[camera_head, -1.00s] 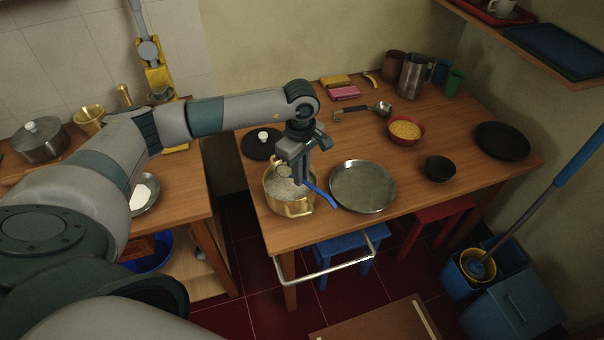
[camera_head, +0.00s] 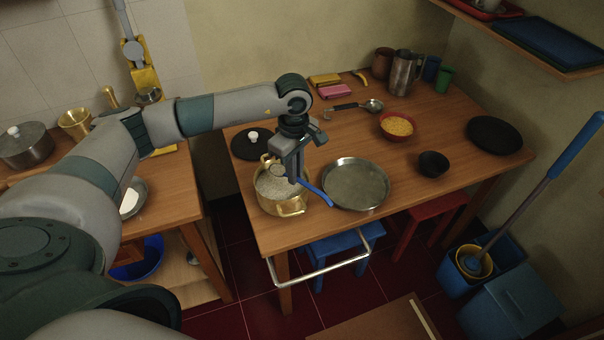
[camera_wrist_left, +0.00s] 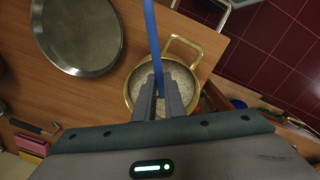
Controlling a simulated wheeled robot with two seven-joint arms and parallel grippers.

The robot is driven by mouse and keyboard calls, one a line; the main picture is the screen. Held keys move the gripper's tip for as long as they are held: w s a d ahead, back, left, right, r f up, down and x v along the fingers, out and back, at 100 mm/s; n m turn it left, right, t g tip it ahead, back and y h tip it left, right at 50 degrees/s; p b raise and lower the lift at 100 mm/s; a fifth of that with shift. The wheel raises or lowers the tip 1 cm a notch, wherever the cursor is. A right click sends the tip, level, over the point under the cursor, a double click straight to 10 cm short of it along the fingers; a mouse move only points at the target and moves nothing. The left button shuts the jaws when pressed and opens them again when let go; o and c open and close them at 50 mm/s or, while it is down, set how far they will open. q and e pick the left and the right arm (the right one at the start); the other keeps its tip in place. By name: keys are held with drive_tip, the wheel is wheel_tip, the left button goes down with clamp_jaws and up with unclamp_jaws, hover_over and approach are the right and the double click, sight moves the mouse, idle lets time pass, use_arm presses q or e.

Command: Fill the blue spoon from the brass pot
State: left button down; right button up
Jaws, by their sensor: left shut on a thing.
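The brass pot (camera_head: 291,210) stands on the wooden table near its front left corner, with pale grain-like contents (camera_head: 268,186) inside. My left gripper (camera_head: 296,181) points down over the pot and is shut on the blue spoon (camera_head: 318,194). The spoon's blue handle sticks out over the pot's rim toward the metal plate. In the left wrist view, my gripper (camera_wrist_left: 160,90) has the blue spoon (camera_wrist_left: 153,35) between its fingers above the brass pot (camera_wrist_left: 194,62). The spoon's bowl is hidden, so I cannot tell whether it holds anything. My right gripper is out of view.
A round metal plate (camera_head: 356,184) lies right beside the pot. A black lid (camera_head: 250,146) lies behind the pot. A red bowl of yellow food (camera_head: 396,125), a small black bowl (camera_head: 433,164) and a ladle (camera_head: 370,105) are farther away. The table's front edge is close to the pot.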

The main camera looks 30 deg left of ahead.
use_arm(q)
drive_tip(key=shift+s+a, duration=0.2)
drive_tip(key=shift+a, duration=0.2)
drive_tip(key=shift+d, duration=0.1)
drive_tip(key=shift+w+d+b, duration=0.35)
drive_tip(key=shift+d+b, duration=0.1)
drive_tip(key=shift+d, duration=0.15)
drive_tip(key=shift+w+d+b, duration=0.35)
drive_tip(key=shift+d+b, duration=0.05)
drive_tip(key=shift+d, duration=0.2)
